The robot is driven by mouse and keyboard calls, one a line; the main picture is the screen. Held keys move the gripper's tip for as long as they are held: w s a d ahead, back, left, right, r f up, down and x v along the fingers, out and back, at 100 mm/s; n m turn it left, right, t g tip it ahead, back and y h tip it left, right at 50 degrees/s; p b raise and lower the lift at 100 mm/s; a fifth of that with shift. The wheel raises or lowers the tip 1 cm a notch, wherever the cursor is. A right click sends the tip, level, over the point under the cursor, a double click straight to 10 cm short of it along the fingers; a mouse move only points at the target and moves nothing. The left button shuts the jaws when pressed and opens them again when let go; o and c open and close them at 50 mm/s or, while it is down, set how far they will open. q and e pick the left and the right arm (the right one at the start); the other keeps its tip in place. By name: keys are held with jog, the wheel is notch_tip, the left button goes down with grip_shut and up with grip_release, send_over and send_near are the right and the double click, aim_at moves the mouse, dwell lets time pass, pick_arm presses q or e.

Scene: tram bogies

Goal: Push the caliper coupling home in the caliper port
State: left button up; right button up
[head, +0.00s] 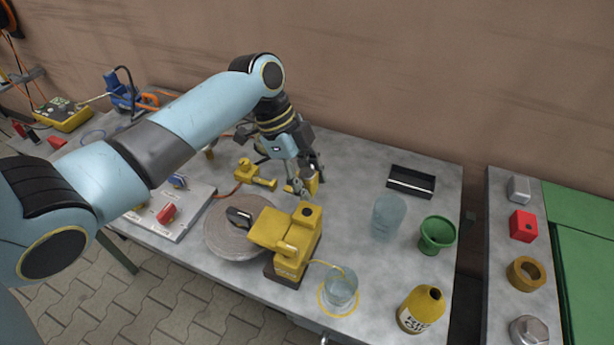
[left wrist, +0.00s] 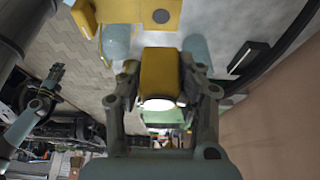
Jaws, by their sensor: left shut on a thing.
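My left gripper (head: 305,182) is shut on a yellow block (head: 313,184) over the table, behind the caliper. In the left wrist view the block (left wrist: 160,72) sits between the fingers, with a pale end face; I cannot tell if it is the caliper coupling. The yellow caliper (head: 287,238) stands at the right edge of the grey brake disc (head: 222,238), apart from the block. A yellow fitting (head: 252,175) with a brown hose lies left of the gripper.
A glass jar (head: 341,287) with a thin hose stands in front, a yellow bottle (head: 421,308) right of it. A clear cup (head: 388,215), green cup (head: 437,233) and black tray (head: 411,182) stand right. A switch panel (head: 180,213) lies left. Bare table separates gripper and clear cup.

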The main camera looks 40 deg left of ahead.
aim_at(313, 214)
pick_arm(q)
jog(key=shift+f, duration=0.1)
notch_tip(313, 214, down, 6)
jog(key=b, duration=0.5)
jog(key=shift+r+b, duration=0.2)
jog(key=shift+b, duration=0.1)
dwell(0.9)
jog(key=shift+p, duration=0.65)
dwell(0.8)
jog(key=shift+f+b, duration=0.4)
jog(key=shift+f, duration=0.15)
dwell(0.3)
jog(key=o, duration=1.2)
jog(key=shift+c, duration=0.2)
jog(key=v, duration=1.2)
